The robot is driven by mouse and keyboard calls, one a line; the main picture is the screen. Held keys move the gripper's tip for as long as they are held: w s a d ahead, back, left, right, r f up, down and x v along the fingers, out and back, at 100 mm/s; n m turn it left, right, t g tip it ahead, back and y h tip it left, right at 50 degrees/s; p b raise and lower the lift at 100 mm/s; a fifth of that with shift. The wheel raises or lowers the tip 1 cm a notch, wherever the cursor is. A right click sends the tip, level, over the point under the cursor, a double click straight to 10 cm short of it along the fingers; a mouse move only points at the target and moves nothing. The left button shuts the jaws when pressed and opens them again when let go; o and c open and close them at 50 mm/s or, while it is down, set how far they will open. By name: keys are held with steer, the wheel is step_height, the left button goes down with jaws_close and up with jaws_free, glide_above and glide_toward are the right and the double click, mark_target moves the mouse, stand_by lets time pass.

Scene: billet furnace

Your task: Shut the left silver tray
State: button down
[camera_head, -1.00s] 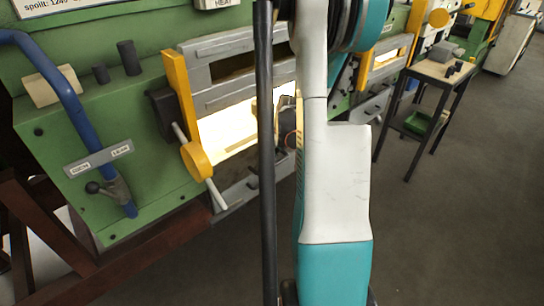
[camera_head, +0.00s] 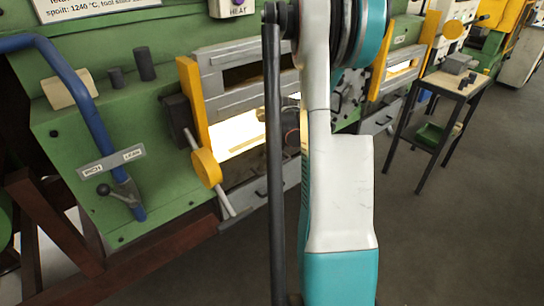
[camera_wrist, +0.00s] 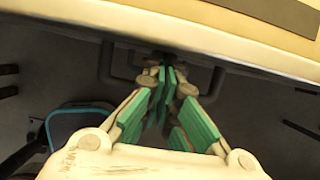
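The left silver tray (camera_head: 257,194) is a grey drawer low on the green furnace front, below the glowing left opening. My arm hides its right part in the head view, so how far it stands out is hard to tell. My gripper (camera_wrist: 168,80) has green-padded fingers that come together at the tips, with nothing visible held between them. In the wrist view the tips lie just below a pale edge, close to a dark bar-shaped handle (camera_wrist: 107,65). I cannot tell whether they touch it.
A yellow-knobbed lever (camera_head: 207,168) stands left of the glowing opening. A second grey tray (camera_head: 377,122) is farther right. A small dark table (camera_head: 447,84) with a green bin (camera_head: 433,134) stands at right. The grey floor in front is free.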

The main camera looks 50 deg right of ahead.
steer(key=v, duration=0.5)
steer(key=shift+r, duration=0.1)
steer(key=s+a, duration=0.2)
steer(key=s, duration=0.9)
steer(key=shift+s+a+f, duration=0.2)
steer(key=shift+s+a, duration=0.1)
steer(key=shift+a, duration=0.05)
